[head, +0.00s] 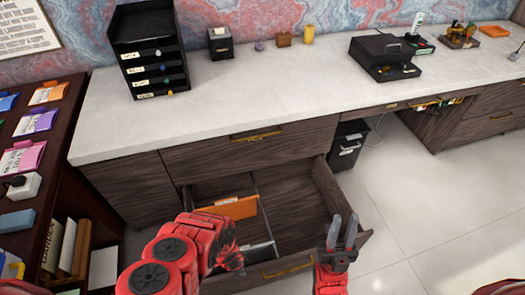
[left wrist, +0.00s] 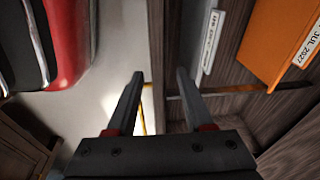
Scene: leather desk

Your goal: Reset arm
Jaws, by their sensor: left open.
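My right gripper (head: 344,225) points up the picture beside the right end of the open drawer (head: 325,190). Its two grey fingers are apart, with nothing between them. My left arm comes in from the lower left in the head view, its wrist in front of the drawer's left part; its fingertips are hard to make out there. In the left wrist view my left gripper (left wrist: 160,76) is open and empty, its fingers apart over the drawer's edge. The orange folder (left wrist: 275,45) is to the right of the fingers, apart from them.
An orange folder (head: 232,208) stands inside the drawer, whose right part is empty. A dark shelf (head: 75,150) with labelled folders stands at the left. The white countertop (head: 270,90) holds a black letter tray (head: 150,50) and a black box (head: 385,55). Floor at the right is clear.

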